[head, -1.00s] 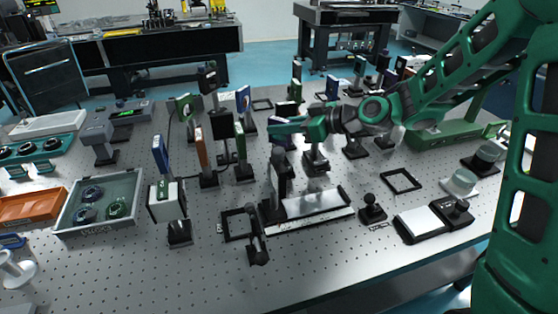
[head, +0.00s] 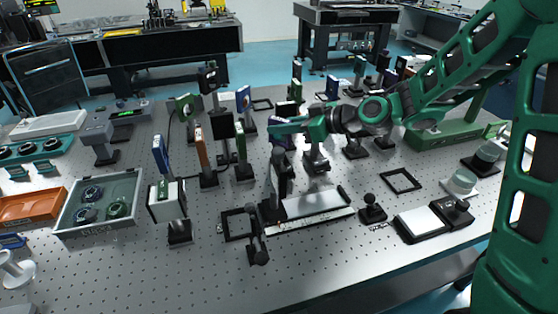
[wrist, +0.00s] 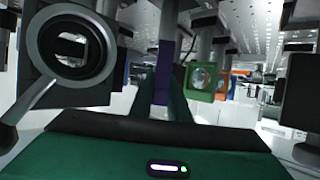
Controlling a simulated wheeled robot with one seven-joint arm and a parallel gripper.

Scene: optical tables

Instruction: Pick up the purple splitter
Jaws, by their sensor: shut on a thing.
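The purple splitter (wrist: 163,72) shows in the wrist view as a narrow upright purple strip, seen edge-on. It sits between the two green fingers of my gripper (wrist: 163,98), which are shut on it. In the head view my gripper (head: 276,130) reaches in from the right over the middle of the table, at the top of a dark post mount. There the splitter is mostly hidden by the gripper, and I cannot tell whether its base touches the table.
A round lens mount (wrist: 70,45) stands close on the left in the wrist view, with green and orange framed optics to the right. In the head view, a grey tray (head: 125,222) and an orange bin (head: 32,204) lie left. Several mounts crowd around the gripper.

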